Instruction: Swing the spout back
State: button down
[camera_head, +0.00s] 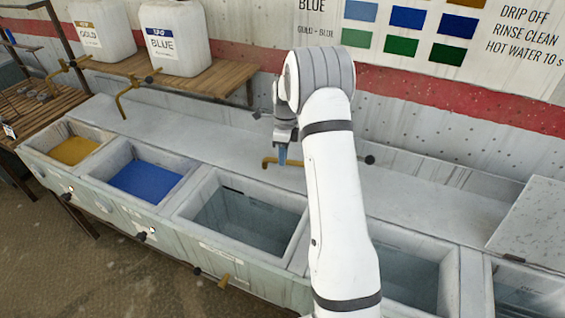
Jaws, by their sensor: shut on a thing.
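A brass spout (269,161) sits above the back ledge of the sink row, behind the third basin (242,222). Its short bent end shows at the left and a piece runs right until my white arm covers it. My gripper (282,154) points down onto this spout and is shut on it. The exact contact is small and partly covered by the fingers. A dark knob (370,160) shows to the right of my arm at about the same height.
Two more brass spouts (131,97) (63,70) stand at the left. Basins hold yellow (73,151) and blue liquid (146,181). White GOLD (103,28) and BLUE jugs (174,40) stand on a wooden shelf (231,78). The grey ledge (195,135) left of my gripper is clear.

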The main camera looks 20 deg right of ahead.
jog(key=shift+w+d+m, duration=0.75)
jog(key=shift+w+m, duration=0.25)
jog(key=shift+w, duration=0.1)
jog(key=c, duration=1.3)
grip_release()
jog(key=shift+r, duration=0.1)
jog(key=r, duration=0.5)
jog(key=w+d+r+b, duration=0.1)
jog(key=r, duration=0.1)
jog(key=shift+r, duration=0.25)
jog(key=shift+r, duration=0.1)
